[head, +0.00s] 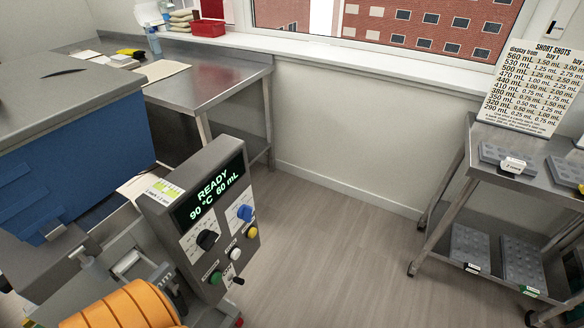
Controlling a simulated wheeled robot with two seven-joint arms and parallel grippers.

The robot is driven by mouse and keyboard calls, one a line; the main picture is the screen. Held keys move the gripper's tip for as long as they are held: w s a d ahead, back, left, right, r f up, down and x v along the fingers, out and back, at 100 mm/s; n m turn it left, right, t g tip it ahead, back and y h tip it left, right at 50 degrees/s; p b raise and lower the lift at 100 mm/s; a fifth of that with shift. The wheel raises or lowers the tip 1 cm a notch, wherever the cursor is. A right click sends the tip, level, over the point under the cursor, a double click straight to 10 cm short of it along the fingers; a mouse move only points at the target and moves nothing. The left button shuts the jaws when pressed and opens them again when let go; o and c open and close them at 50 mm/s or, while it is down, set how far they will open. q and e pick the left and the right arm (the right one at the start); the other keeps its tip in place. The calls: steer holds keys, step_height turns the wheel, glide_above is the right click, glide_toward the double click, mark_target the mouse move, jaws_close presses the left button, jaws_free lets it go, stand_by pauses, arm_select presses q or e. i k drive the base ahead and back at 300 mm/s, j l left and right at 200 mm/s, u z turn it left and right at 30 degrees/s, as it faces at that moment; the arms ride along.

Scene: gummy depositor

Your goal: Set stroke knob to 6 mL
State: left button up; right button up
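The depositor's control panel (172,232) stands at lower centre-left, its face turned to the right. Its display (209,191) reads "READY", "90 °C 60 mL" in green. Below it are a black knob (207,240) on a white dial plate and a blue knob (245,213) on another plate. The dial marks are too small to read, so I cannot tell which is the stroke knob or where either points. Yellow (252,232), white (234,254) and green (216,277) buttons and a small black-tipped switch (238,282) sit lower. Neither gripper is in view.
A large blue box with a grey lid (60,80) stands left. An orange ribbed part (125,308) is at lower left. A steel bench (215,75) stands behind. A cart (540,185) with moulds and a "SHORT SHOTS" chart (535,85) is right. The middle floor is clear.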

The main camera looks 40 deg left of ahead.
mark_target(246, 213)
steer(key=i+u, duration=0.35)
steer(key=i+l+u, duration=0.5)
steer(key=i+u, duration=0.2)
steer(key=i, duration=0.1)
